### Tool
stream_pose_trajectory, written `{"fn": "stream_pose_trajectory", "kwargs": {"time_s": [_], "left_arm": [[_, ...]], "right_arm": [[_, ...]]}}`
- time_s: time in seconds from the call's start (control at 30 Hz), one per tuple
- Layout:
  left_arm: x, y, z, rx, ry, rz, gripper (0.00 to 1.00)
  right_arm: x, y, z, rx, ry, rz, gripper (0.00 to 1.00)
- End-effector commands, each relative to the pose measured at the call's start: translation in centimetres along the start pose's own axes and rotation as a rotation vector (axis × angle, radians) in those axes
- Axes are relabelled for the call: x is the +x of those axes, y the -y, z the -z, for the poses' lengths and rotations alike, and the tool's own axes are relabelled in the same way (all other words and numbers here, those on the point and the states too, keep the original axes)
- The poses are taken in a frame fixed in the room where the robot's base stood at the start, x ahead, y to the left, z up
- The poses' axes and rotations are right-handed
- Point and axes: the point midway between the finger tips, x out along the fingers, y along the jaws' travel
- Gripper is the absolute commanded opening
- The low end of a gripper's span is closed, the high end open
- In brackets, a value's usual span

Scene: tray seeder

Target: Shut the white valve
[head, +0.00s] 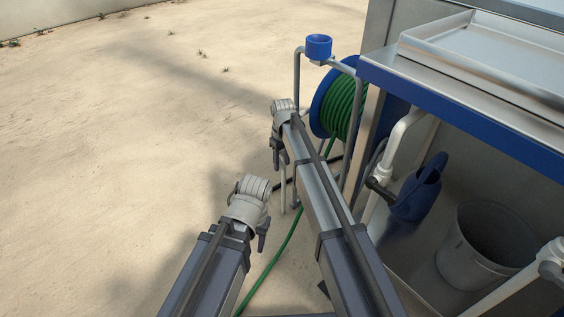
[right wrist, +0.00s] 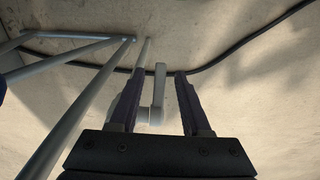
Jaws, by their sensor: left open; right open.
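A pale lever on a pale body, which looks like the white valve (right wrist: 158,95), shows in the right wrist view. My right gripper (right wrist: 159,74) is open, with its dark fingers on either side of the lever. Gaps show between lever and fingers, and whether any part touches is unclear. In the head view my right gripper (head: 277,152) points down beside the hose reel, and the valve is hidden there by the gripper and arm. My left gripper (head: 262,235) is open and empty, lower in the head view, over bare sand.
A blue reel with green hose (head: 343,108) stands on a grey tube frame (head: 297,75) beside my right arm. A steel bench (head: 470,92) is at the right, above a blue watering can (head: 418,190) and grey bucket (head: 487,250). A black hose (right wrist: 235,48) lies on the ground. Sand is open at left.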

Motion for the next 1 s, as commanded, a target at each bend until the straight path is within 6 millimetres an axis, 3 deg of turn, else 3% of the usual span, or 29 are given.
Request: {"fn": "stream_pose_trajectory", "kwargs": {"time_s": [0.6, 1.0], "left_arm": [[-7.1, 0.7, -0.4, 0.012, 0.001, 0.000, 0.50], [-7.5, 0.8, -0.4, 0.015, 0.001, 0.000, 0.50]], "right_arm": [[-7.1, 0.0, 0.0, 0.000, 0.000, 0.000, 0.47], [-7.6, 0.0, 0.0, 0.000, 0.000, 0.000, 0.47]]}}
